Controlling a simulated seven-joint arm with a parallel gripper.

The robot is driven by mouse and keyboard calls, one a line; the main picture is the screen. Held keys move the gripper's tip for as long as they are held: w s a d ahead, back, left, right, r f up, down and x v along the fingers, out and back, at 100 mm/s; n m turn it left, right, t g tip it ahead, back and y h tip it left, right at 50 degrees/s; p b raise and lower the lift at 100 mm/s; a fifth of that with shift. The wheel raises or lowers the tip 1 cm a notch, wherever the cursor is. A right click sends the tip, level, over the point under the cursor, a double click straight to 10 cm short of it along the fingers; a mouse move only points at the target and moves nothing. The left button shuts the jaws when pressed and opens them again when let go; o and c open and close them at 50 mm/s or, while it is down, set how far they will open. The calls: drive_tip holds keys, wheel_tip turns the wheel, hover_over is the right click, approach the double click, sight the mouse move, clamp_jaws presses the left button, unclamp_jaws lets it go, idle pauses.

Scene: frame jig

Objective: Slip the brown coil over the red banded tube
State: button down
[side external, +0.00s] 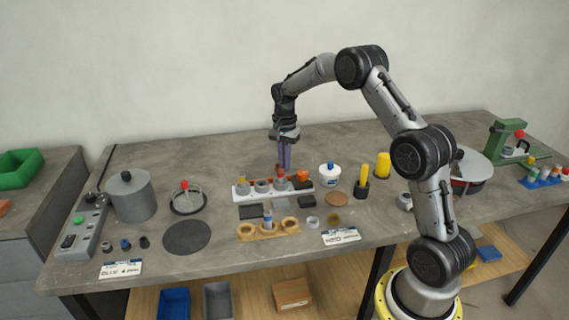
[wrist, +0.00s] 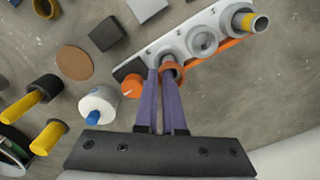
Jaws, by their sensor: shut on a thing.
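My gripper (wrist: 166,70) points down over the white rail (wrist: 222,13) and is shut on a small brown ring-like piece (wrist: 174,73), which looks like the brown coil. In the side view my gripper (side external: 285,167) is low over the right part of the rail (side external: 240,195). The coil is partly hidden by the fingers, and I cannot tell whether it is around a tube or just above one. I cannot make out a red band on any tube. A grey holder (wrist: 240,14) with a yellow-orange piece sticking out stands at the rail's far end.
An orange knob (wrist: 132,86) sits beside my fingers, and a white bottle with a blue cap (wrist: 98,103) stands close by. A grey holder (wrist: 202,40) is on the rail's other side. A wooden rack (side external: 282,229) stands in front. Yellow-handled tools (side external: 382,165) are to the right.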

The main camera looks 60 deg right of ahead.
drive_tip(key=shift+f, duration=0.15)
drive_tip(key=c, duration=1)
unclamp_jaws()
drive_tip(key=shift+o, duration=0.3)
drive_tip(key=shift+o, duration=0.6)
drive_tip(key=shift+s+f, duration=0.1)
drive_tip(key=shift+f, duration=0.05)
drive_tip(key=shift+r, duration=0.9)
drive_tip(key=shift+r, duration=3.55)
